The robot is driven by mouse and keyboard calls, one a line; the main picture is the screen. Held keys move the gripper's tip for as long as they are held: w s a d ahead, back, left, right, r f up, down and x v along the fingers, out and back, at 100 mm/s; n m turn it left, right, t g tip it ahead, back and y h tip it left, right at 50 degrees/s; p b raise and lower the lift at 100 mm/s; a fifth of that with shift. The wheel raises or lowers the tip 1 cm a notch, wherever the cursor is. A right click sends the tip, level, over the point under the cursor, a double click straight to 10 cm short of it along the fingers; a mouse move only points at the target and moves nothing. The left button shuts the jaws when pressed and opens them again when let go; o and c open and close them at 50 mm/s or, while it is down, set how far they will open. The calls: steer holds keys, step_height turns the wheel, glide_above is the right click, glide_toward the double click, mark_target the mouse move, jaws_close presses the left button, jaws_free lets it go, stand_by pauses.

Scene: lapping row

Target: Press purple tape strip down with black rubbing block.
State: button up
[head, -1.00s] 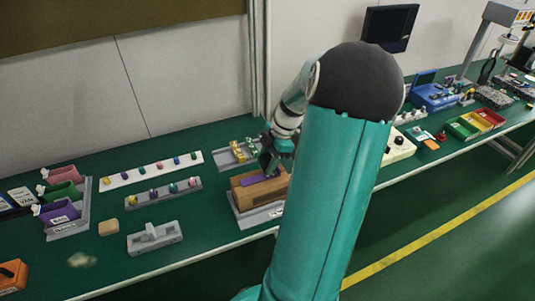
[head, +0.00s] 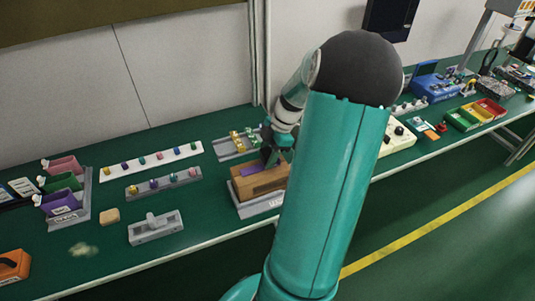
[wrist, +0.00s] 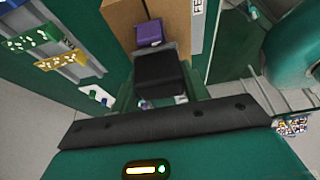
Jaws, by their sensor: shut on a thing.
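The purple tape strip (head: 252,170) lies along the top of a brown cardboard box (head: 262,184) on the green bench; it also shows in the wrist view (wrist: 149,32). My gripper (head: 273,158) is over the box in the head view, partly hidden by my arm. In the wrist view my gripper (wrist: 160,96) is shut on the black rubbing block (wrist: 158,70). The block covers part of the strip, and a short purple piece shows beyond it. I cannot tell whether the block touches the strip.
The box sits on a grey labelled base (head: 262,205). A grey tray with yellow pieces (head: 237,143) stands just behind it. Peg racks (head: 163,184) and a grey fixture (head: 156,227) are to the left. A white control box (head: 398,143) is to the right.

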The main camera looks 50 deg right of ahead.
steer(key=shift+f, duration=0.5)
stand_by(0.8)
steer(key=shift+r, duration=3.5)
